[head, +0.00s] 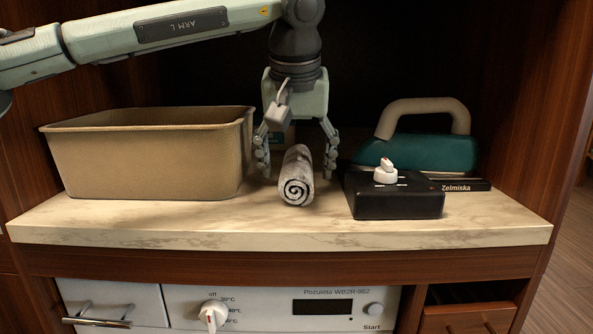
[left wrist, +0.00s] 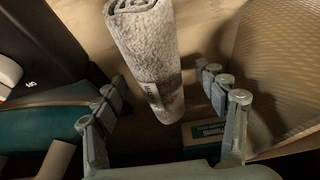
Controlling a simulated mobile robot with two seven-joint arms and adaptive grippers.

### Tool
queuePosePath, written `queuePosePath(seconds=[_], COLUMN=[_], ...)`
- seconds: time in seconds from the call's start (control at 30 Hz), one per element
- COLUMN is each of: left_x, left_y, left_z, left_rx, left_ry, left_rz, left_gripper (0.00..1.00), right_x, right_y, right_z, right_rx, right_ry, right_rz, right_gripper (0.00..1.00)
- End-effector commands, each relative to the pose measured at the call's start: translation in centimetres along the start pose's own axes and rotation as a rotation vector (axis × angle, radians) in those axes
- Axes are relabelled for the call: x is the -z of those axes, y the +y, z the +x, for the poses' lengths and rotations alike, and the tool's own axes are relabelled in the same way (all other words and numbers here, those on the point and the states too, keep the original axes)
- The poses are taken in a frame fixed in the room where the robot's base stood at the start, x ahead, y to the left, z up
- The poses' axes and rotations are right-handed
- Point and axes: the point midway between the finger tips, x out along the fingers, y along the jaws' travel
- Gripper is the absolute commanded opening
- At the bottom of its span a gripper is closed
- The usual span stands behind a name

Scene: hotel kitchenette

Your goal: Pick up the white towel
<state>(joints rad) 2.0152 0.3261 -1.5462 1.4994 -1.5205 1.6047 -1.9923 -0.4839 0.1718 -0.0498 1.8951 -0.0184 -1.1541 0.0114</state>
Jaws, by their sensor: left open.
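The rolled white towel (head: 297,178), greyish with a dark spiral at its end, lies on the marbled counter (head: 130,226) with its rolled end facing me. My left gripper (head: 296,170) comes down from above, its fingers apart on either side of the towel. In the left wrist view the towel (left wrist: 150,65) lies between and beyond the open fingers (left wrist: 163,112), and I see no finger touching it. My right gripper is not in view.
A tan bin (head: 150,155) stands close on the left. A black box with a white knob (head: 395,195) and a teal iron (head: 425,153) stand on the right. A small box (left wrist: 203,133) lies behind the towel. A washing machine panel (head: 260,304) is below.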

Motion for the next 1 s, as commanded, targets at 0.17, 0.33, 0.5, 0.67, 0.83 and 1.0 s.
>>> queuePosePath(seconds=[0.17, 0.33, 0.5, 0.67, 0.83, 1.0], left_x=[0.01, 0.02, 0.02, 0.04, 0.06, 0.34], left_y=[-0.02, -0.03, -0.03, -0.03, -0.02, -0.03], left_z=[0.0, -0.02, -0.03, -0.06, -0.1, -0.7], left_rx=[0.0, 0.0, 0.0, 0.0, 0.0, 0.0], left_ry=[0.0, 0.0, 0.0, 0.001, 0.001, 0.002], left_rz=[-0.001, -0.001, -0.001, -0.001, -0.001, -0.002], left_gripper=[0.71, 0.5, 0.29, 0.17, 0.17, 0.17], right_x=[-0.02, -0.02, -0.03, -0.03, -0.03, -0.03], right_y=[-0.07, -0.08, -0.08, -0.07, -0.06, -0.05], right_z=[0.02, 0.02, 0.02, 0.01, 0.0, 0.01], right_rx=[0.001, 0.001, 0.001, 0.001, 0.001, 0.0], right_ry=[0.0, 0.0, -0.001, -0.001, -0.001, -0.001], right_rz=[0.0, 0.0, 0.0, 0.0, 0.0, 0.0], right_gripper=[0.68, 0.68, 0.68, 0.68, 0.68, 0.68])
